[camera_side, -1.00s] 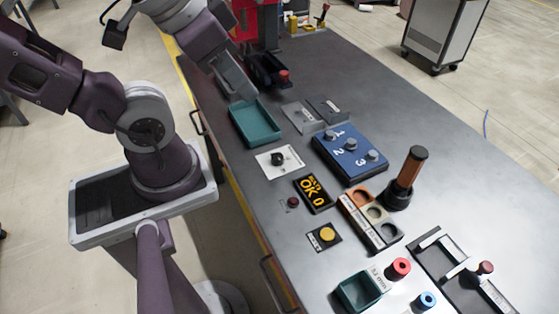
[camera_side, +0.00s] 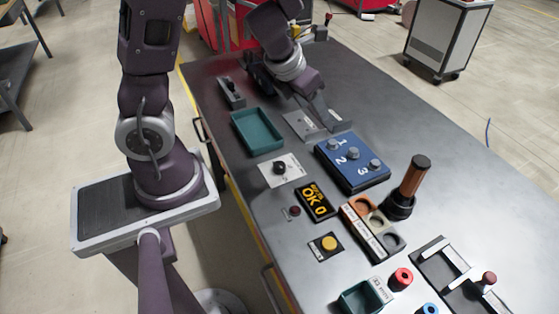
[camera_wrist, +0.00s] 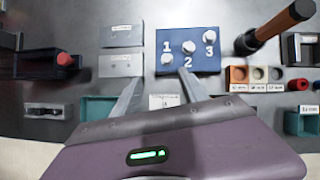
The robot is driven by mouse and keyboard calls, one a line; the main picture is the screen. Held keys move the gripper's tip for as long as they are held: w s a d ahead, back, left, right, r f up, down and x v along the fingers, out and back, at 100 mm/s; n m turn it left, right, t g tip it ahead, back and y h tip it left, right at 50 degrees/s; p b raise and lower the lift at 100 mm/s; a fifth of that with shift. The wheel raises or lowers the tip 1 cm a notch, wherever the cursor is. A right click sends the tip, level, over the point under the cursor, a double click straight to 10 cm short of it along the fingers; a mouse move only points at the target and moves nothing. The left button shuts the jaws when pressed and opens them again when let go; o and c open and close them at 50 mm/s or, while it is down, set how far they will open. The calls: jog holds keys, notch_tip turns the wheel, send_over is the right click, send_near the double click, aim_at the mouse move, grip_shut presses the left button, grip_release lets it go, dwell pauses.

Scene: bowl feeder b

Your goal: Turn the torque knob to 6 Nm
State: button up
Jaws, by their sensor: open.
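A black knob (camera_side: 280,168) sits on a white printed plate (camera_side: 284,171) between the teal tray and the display. Its markings are too small to read, so its setting cannot be told. In the wrist view part of a white plate (camera_wrist: 164,101) shows between my fingers; the knob is hidden there behind my gripper. My gripper (camera_side: 331,121) is open and empty. In the side view its fingers are over the grey plates, behind and to the right of the knob. In the wrist view my gripper (camera_wrist: 160,83) has its fingertips just below the blue block.
A blue block (camera_side: 352,163) with three numbered knobs stands close to my fingers. A teal tray (camera_side: 257,133) lies left of them. A display (camera_side: 315,201) reads "OK 0". An orange-handled tool (camera_side: 412,183) stands upright at right.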

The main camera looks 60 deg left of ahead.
notch_tip(320, 180, down, 5)
jog(key=s+m+g, duration=0.3)
jog(key=m, duration=0.3)
jog(key=m+g+h, duration=0.1)
jog(key=m+g, duration=0.2)
jog(key=m, duration=0.2)
send_over(279, 165)
notch_tip(279, 165, down, 4)
jog(key=shift+f, duration=0.1)
notch_tip(279, 165, down, 6)
jog(key=shift+f, duration=0.2)
jog(key=shift+c, duration=0.4)
grip_shut()
